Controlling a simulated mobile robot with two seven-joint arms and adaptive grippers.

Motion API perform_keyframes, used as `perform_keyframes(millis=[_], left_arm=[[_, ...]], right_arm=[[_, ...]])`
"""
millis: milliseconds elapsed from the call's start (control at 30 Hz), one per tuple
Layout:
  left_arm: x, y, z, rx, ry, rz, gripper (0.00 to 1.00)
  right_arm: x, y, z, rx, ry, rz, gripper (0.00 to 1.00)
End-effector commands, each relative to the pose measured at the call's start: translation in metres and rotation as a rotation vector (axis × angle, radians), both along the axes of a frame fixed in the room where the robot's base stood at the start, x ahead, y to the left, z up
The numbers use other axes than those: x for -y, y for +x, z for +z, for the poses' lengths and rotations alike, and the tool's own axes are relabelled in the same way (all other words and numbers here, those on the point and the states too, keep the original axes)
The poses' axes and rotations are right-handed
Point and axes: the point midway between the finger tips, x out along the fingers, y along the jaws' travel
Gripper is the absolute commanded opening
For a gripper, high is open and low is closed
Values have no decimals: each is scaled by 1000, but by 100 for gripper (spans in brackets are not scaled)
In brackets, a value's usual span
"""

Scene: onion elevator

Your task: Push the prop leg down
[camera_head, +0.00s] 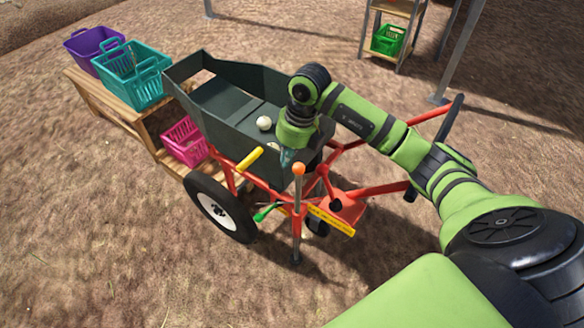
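The prop leg (297,225) is an upright post at the front of the red-framed cart, with a black foot at its lower end. I cannot tell whether the foot touches the soil. A lever with an orange knob (298,169) rises just above it. My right gripper (288,158) points down beside the hopper's front corner, just up and left of the orange knob. Its fingers are small and partly hidden by the wrist, so I cannot tell if they are open. It holds nothing visible. My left gripper is out of view.
A yellow handle (250,159), a green-knobbed lever (263,213) and a wheel (217,209) are close by. Crates (130,75) stand on a wooden bench behind left. The soil in front is clear.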

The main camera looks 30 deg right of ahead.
Motion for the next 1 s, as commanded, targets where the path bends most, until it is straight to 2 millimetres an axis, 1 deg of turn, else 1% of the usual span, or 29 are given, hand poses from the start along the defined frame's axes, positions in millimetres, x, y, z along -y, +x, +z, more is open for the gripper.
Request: perform_keyframes(millis=[33, 100, 233, 667, 867, 1000], left_arm=[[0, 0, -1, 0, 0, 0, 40], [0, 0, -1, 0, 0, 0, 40], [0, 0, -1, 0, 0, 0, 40], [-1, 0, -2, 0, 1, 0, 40], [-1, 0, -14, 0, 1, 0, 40], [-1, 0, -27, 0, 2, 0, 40]], right_arm=[[15, 0, 4, -7, -56, -18, 0], [29, -1, 9, -18, -112, -41, 0], [42, -3, 13, -31, -164, -62, 0], [44, -3, 11, -33, -170, -64, 0], [43, -2, -3, -33, -170, -64, 0], [44, 0, -20, -33, -168, -64, 0]])
